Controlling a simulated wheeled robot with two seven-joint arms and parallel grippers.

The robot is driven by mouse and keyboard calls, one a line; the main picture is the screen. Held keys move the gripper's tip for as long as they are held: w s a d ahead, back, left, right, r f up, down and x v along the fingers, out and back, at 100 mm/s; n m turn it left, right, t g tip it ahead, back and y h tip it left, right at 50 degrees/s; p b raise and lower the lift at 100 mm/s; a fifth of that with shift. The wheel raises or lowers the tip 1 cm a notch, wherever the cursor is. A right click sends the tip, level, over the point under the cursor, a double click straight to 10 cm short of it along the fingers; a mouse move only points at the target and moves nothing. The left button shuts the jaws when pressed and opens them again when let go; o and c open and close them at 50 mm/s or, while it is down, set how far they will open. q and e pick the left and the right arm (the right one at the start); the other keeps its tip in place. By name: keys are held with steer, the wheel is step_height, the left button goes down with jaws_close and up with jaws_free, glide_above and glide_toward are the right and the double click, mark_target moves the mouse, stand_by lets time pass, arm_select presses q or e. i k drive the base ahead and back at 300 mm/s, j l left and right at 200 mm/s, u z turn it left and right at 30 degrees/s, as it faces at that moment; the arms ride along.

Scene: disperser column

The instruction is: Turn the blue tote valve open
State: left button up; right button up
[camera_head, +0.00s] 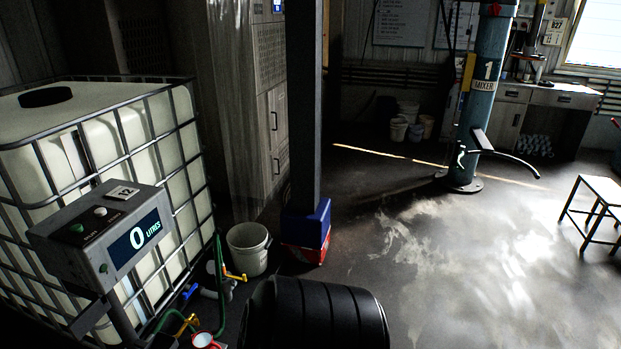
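The white tote (108,143) stands in a metal cage at the left. A small blue handle (190,291), which looks like the tote valve's lever, shows low by the cage's front right corner. It sits beside a pale pipe fitting (217,292) and a green hose. Its exact angle is too small to tell. A yellow lever (235,277) is just to its right. A grey control box (108,235) in front of the tote reads 0 LITRES. Neither of my grippers is in view.
A white bucket (248,248) stands on the floor behind the valve area. A dark post (305,110) with a blue and red base (306,232) rises to its right. A red-rimmed cup (205,341) is at the bottom edge. The floor at right is mostly clear, with a stool (598,190).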

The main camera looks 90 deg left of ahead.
mark_target(185, 296)
steer(key=u, duration=3.6)
steer(key=i+l+u, duration=0.15)
